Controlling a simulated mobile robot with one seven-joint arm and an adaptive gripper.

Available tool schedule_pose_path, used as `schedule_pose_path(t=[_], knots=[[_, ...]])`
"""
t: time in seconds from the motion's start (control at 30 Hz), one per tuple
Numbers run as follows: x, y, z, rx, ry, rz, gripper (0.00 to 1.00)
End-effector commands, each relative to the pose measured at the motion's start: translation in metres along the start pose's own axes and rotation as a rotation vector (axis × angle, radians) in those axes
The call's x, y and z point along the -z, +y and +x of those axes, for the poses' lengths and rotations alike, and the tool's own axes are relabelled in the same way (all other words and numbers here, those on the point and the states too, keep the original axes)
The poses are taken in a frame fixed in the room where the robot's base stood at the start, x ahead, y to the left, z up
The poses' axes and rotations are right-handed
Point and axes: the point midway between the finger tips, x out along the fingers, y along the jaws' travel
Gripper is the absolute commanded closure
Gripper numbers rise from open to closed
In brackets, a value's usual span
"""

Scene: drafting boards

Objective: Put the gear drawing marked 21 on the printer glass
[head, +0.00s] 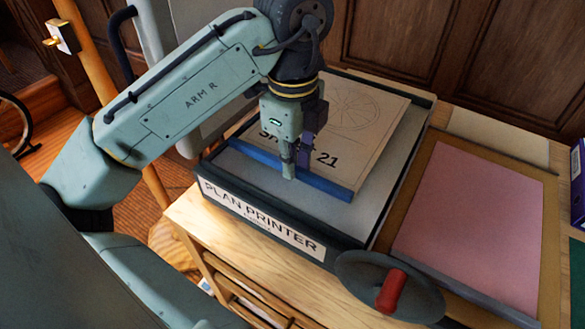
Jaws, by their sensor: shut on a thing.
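The gear drawing marked 21 (355,132) is a tan sheet with a faint gear outline and a blue strip (325,184) along its near edge. It is over the pale glass (375,212) of the plan printer (262,221). I cannot tell whether it rests flat on the glass or is slightly above it. My gripper (296,165) points down at the blue strip and is shut on the drawing there. My gripper hides part of the marking, but "21" shows to its right.
A grey hand wheel with a red handle (391,291) stands at the printer's front right. A pink sheet in a tan frame (480,220) lies to the right. A purple binder (578,185) is at the right edge. Dark wood panelling (480,60) stands behind.

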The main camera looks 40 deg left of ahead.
Motion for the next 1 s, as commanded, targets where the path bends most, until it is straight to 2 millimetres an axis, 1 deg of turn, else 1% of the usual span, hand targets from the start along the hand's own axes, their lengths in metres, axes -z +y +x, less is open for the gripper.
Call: schedule_pose_path(t=[0.2, 0.3, 0.43, 0.47, 0.73, 1.0], knots=[[0.0, 0.001, 0.032, -0.001, 0.002, 0.0, 1.0], [0.0, 0.001, 0.037, 0.0, 0.001, 0.0, 1.0], [0.0, 0.001, 0.036, 0.0, 0.0, 0.0, 1.0], [0.0, 0.001, 0.036, -0.001, 0.001, 0.0, 0.87], [0.0, 0.001, 0.036, 0.0, 0.001, 0.0, 0.69], [0.0, 0.001, 0.036, 0.0, 0.001, 0.0, 0.68]])
